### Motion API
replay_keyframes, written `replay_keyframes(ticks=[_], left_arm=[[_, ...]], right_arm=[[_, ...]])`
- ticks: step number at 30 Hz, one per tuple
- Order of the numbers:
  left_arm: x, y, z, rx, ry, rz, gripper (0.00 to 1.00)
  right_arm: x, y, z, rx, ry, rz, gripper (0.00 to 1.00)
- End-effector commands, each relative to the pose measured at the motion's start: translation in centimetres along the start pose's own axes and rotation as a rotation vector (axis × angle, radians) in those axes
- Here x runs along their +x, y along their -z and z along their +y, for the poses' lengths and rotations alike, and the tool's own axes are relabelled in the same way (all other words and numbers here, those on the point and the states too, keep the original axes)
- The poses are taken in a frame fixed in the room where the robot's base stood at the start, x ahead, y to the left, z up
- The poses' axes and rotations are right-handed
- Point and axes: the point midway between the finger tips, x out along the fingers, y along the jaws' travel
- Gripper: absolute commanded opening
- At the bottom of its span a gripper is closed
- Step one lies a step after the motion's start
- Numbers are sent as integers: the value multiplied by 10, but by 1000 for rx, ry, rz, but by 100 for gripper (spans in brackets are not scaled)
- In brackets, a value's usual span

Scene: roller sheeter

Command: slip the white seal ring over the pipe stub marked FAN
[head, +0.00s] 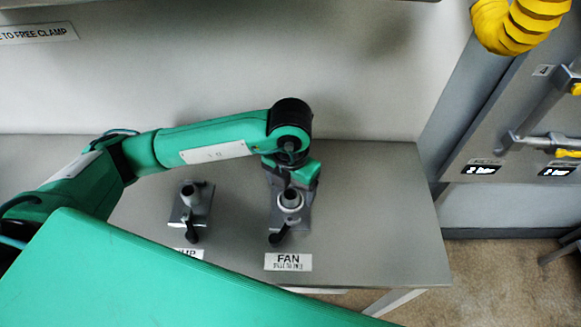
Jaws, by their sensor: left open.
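The pipe stub (291,194) behind the FAN label (288,262) stands upright on a grey bracket with a dark lever. A pale ring, seemingly the white seal ring (290,204), shows around this stub near its top; how far down it sits is too small to tell. My left gripper (289,182) is open, directly above and behind the stub, and its fingers are partly hidden by my wrist. I cannot tell whether they touch the ring. My right gripper is not in view.
A second stub (190,194) on a similar bracket stands to the left, its label (188,253) partly covered by my green arm part. The grey table (380,220) is bare right of FAN. A yellow hose (518,22) hangs at upper right beside a grey panel (520,110).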

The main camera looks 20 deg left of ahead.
Motion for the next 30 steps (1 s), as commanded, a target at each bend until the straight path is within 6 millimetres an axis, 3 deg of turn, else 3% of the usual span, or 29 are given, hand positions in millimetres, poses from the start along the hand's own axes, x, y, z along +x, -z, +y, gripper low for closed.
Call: replay_keyframes(ticks=[9,15,21,30], left_arm=[[-71,-1,-1,3,1,-7,80],[-104,0,0,1,-1,-5,80],[-121,0,0,1,-1,-2,80],[-127,0,0,0,0,0,80]], right_arm=[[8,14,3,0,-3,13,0],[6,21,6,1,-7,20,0],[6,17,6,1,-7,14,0],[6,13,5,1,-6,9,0]])
